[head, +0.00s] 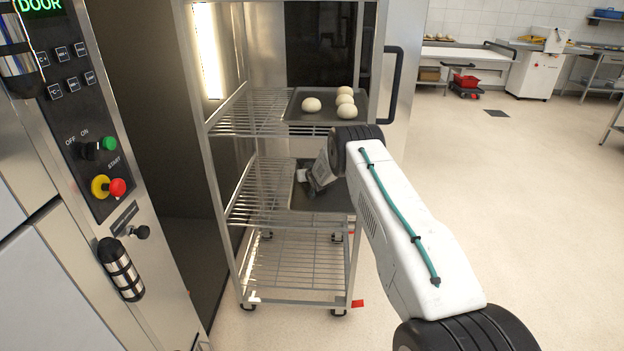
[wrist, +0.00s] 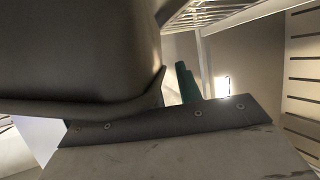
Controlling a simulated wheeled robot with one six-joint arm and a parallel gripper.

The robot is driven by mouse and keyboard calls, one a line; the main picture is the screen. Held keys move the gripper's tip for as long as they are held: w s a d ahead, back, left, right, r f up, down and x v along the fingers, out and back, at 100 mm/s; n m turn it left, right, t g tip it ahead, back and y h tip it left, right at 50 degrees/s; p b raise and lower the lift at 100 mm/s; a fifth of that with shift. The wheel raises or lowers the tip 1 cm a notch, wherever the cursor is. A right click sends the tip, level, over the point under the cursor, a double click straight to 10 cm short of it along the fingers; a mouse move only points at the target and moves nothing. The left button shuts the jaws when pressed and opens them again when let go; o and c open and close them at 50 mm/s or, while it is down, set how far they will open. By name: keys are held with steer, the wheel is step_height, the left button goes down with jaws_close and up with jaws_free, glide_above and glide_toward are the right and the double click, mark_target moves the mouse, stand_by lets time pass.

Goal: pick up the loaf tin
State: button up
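A large dark grey body with a rounded corner and a flared rim, which looks like the loaf tin (wrist: 80,55), fills the upper left of the wrist view at very close range. Teal finger parts of my gripper (wrist: 187,84) show just right of its rim; the rest of the fingers is hidden behind the tin. In the head view my gripper (head: 318,178) reaches into the middle level of the wire rack, above a dark tray (head: 335,200). I cannot make out the tin there, nor whether the fingers touch it or are closed on it.
The wheeled rack (head: 291,303) has an upper wire shelf with a tray (head: 318,117) holding several dough balls (head: 346,98), just above my wrist. Its lower shelf is empty. An oven control panel (head: 92,120) stands at left. Open floor (head: 520,220) lies at right.

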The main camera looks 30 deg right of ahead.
steer(key=shift+c, duration=0.3)
jaws_close()
steer(key=shift+r, duration=0.1)
stand_by(1.0)
